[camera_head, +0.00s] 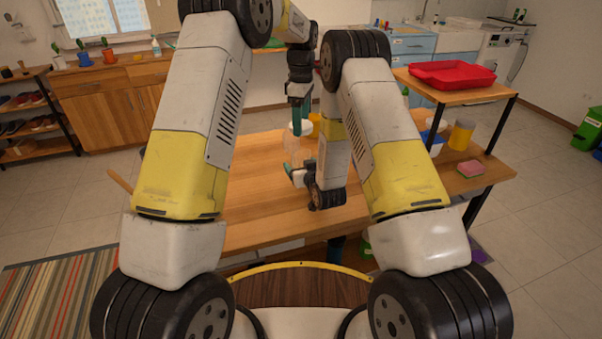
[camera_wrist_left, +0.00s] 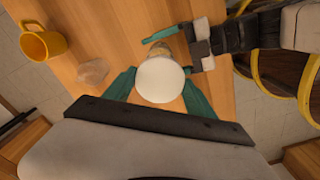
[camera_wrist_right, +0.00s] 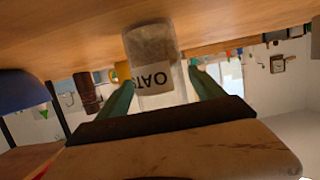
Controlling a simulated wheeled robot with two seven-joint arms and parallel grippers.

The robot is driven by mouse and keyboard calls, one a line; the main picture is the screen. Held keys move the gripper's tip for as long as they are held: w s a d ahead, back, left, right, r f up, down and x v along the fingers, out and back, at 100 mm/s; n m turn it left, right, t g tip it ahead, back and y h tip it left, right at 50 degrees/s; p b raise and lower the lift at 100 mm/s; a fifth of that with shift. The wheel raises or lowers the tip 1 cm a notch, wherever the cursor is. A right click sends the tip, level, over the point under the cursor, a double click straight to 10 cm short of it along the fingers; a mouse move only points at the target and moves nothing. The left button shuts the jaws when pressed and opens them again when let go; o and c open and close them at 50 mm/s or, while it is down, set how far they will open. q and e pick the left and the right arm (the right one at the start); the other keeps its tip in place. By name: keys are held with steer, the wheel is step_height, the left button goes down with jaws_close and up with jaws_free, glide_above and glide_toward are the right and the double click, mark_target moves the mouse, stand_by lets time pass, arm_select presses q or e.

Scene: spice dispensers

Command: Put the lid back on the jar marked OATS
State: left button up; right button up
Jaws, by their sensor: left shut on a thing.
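The white round lid (camera_wrist_left: 160,80) is between the teal fingers of my left gripper (camera_wrist_left: 158,92), which is shut on it. The head view shows my left gripper (camera_head: 302,115) pointing down over the table. The clear jar (camera_wrist_right: 152,65) carries a label reading OATS, upside down in the right wrist view, with speckled contents. My right gripper (camera_wrist_right: 162,78) has its fingers on either side of the jar; a gap shows at the right finger, so it looks open. The jar (camera_wrist_left: 174,48) is partly hidden by the lid in the left wrist view.
A yellow mug (camera_wrist_left: 42,42) and a small translucent item (camera_wrist_left: 92,72) stand on the wooden table (camera_head: 250,195). A pink sponge (camera_head: 470,168) lies at the right. A red tray (camera_head: 452,74) sits on a raised shelf. The table's left part is clear.

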jaws_close()
arm_select(q)
steer(key=shift+f, duration=2.5)
steer(key=shift+f, duration=0.1)
steer(key=shift+f, duration=0.75)
steer(key=shift+f, duration=0.6)
